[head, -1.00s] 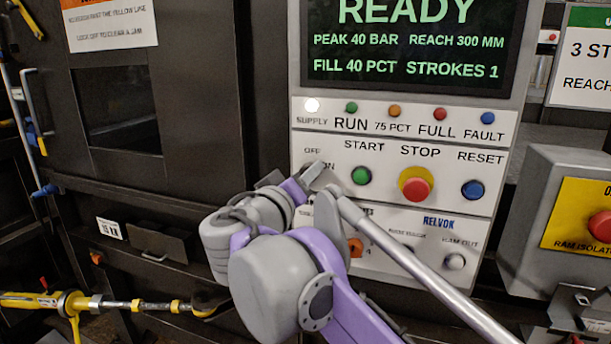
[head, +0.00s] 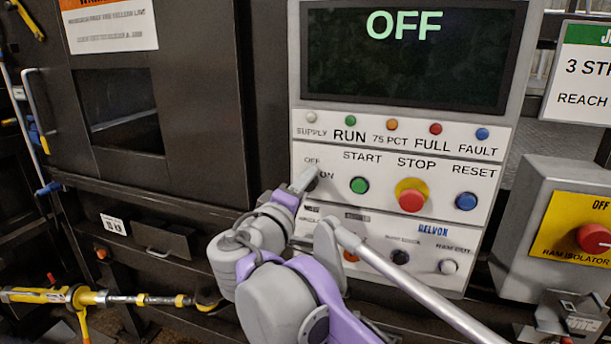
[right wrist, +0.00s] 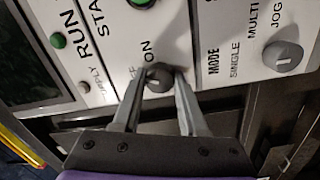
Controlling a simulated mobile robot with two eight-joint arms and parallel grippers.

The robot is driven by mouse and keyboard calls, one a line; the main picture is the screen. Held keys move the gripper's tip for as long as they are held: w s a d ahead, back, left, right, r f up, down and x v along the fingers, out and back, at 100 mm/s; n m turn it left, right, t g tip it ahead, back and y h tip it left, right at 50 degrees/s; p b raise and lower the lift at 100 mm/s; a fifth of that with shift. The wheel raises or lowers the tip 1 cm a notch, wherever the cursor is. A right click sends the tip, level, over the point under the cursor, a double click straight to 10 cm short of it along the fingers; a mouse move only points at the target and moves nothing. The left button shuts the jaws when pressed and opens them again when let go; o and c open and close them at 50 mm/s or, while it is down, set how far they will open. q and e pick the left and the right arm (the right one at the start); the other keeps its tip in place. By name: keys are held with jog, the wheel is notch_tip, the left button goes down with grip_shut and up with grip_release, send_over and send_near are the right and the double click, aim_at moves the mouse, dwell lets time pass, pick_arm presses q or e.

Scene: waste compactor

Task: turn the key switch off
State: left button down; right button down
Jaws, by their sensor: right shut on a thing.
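The key switch (right wrist: 158,79) is a small dark round knob between the OFF and ON labels on the white control panel (head: 410,172). My right gripper (right wrist: 160,88) is shut on it, with one finger on each side, in the right wrist view. In the head view the right gripper (head: 306,178) reaches the panel's left edge and largely hides the switch. The display (head: 405,60) above reads OFF in green, and the supply lamp (head: 311,118) is unlit. My left gripper is not in view.
The green start button (head: 359,185), red stop button (head: 411,196) and blue reset button (head: 466,201) sit right of the switch. A ram isolator box (head: 540,190) juts out at right.

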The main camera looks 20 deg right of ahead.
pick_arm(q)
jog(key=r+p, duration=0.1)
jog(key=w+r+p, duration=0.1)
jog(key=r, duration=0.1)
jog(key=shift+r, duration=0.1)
pick_arm(e)
jog(key=n, duration=0.5)
jog(key=shift+r, duration=0.1)
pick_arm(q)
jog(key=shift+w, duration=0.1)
pick_arm(e)
jog(key=shift+n, duration=0.3)
jog(key=shift+c, duration=2.2)
grip_release()
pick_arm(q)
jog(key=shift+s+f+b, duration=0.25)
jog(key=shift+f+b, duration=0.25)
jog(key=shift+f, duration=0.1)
pick_arm(e)
jog(key=v, duration=1)
jog(key=shift+s, duration=0.4)
jog(key=shift+a+f, duration=0.1)
jog(key=shift+f, duration=0.15)
